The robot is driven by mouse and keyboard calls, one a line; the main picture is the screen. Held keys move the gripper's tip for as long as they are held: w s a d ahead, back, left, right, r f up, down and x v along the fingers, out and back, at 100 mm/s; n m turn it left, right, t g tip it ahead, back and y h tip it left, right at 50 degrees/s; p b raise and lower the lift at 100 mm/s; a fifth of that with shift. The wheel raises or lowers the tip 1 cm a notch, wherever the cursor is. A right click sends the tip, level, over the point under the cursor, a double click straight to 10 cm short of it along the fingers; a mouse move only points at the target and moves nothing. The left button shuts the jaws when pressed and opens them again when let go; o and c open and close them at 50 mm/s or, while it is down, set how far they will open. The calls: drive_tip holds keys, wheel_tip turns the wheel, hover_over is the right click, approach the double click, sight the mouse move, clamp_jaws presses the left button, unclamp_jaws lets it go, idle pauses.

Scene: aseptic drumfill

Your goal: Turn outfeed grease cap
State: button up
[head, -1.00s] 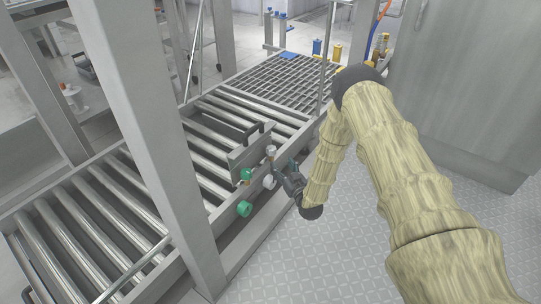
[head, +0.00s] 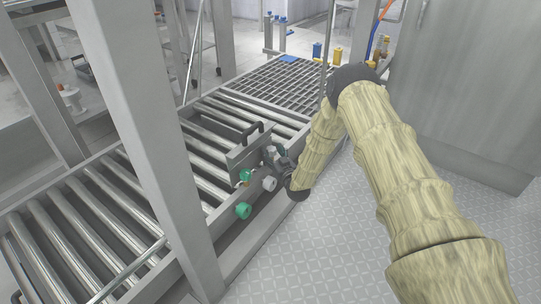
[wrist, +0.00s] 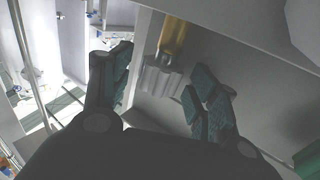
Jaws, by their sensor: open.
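A ribbed grey cap (wrist: 160,79) on a brass-yellow stem (wrist: 174,38) shows in the wrist view; it looks like the grease cap. My gripper (wrist: 160,65) is open, with one dark green-padded finger on either side of the cap. I see gaps beside the cap, and it is not clamped. In the head view my gripper (head: 276,156) is at the upright plate (head: 243,155) on the conveyor's near side, and its fingers partly hide the cap there.
The roller conveyor (head: 110,205) lies to the left, a steel post (head: 150,140) in front. Patterned floor to the right is clear.

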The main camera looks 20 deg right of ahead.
drive_tip(key=c, duration=1)
drive_tip(key=shift+d+r+n+y+p, duration=0.15)
drive_tip(key=shift+n+y+p, duration=0.45)
drive_tip(key=shift+y, duration=0.3)
drive_tip(key=shift+w+d+f+n+g+y+p, duration=0.1)
drive_tip(key=shift+n+g+y+p, duration=0.2)
drive_tip(key=shift+n+g+y, duration=0.7)
drive_tip(key=shift+d+f+n+g+y+p, duration=0.1)
drive_tip(key=shift+n+g+y+p, duration=0.25)
drive_tip(key=shift+n+y, duration=1.2)
drive_tip(key=shift+m+y, duration=0.45)
drive_tip(key=o, duration=1)
